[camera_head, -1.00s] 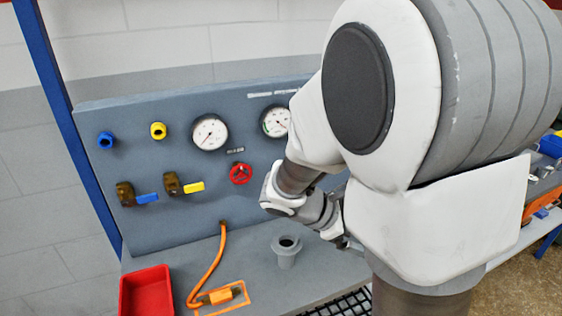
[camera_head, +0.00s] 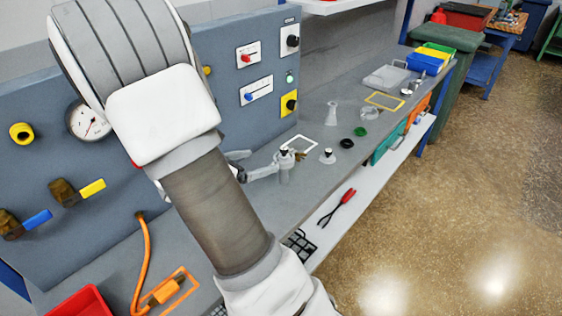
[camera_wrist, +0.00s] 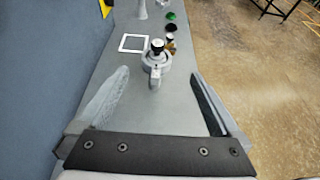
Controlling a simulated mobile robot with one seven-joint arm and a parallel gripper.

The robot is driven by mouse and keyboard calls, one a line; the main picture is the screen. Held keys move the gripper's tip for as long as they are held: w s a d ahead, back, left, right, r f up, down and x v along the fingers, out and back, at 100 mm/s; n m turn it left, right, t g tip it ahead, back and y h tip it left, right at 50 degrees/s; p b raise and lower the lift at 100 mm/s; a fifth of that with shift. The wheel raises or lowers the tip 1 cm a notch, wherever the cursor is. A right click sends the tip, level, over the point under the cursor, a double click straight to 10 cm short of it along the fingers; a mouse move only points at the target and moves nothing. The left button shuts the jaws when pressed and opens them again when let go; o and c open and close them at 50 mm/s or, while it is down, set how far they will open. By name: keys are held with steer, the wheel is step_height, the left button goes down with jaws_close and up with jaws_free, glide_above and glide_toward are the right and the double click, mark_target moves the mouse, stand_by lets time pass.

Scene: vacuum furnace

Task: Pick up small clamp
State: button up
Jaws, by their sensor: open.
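A grey metal ring-shaped piece with a protruding tab, which looks like the small clamp (camera_wrist: 155,62), sits around a black-topped fitting on the bench in the wrist view. In the head view, a grey flanged post with a black top (camera_head: 285,165) stands at the same place; the clamp's outline there is too small to tell apart. My gripper (camera_wrist: 160,72) is open and empty, its fingers on either side of the ring with gaps to both. In the head view my gripper (camera_head: 260,164) is just left of the post, partly hidden by my arm.
A second black-topped fitting (camera_head: 327,156), a white square outline (camera_head: 318,143), a black ring (camera_head: 346,143) and a green cap (camera_head: 360,131) lie close by. The blue-grey panel (camera_head: 215,50) rises on the left. Red-handled pliers (camera_head: 340,205) lie on the lower shelf.

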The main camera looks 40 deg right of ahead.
mark_target(281, 157)
steer(key=x, duration=0.6)
steer(key=shift+d+f, duration=0.1)
steer(key=shift+f, duration=0.05)
steer(key=x, duration=0.4)
steer(key=shift+w+f+b, duration=0.2)
steer(key=shift+f+b, duration=0.2)
steer(key=shift+f, duration=0.05)
steer(key=shift+w+d+f, duration=0.1)
steer(key=shift+d+f, duration=0.1)
steer(key=shift+d, duration=0.15)
steer(key=c, duration=1.3)
steer(key=shift+r, duration=0.1)
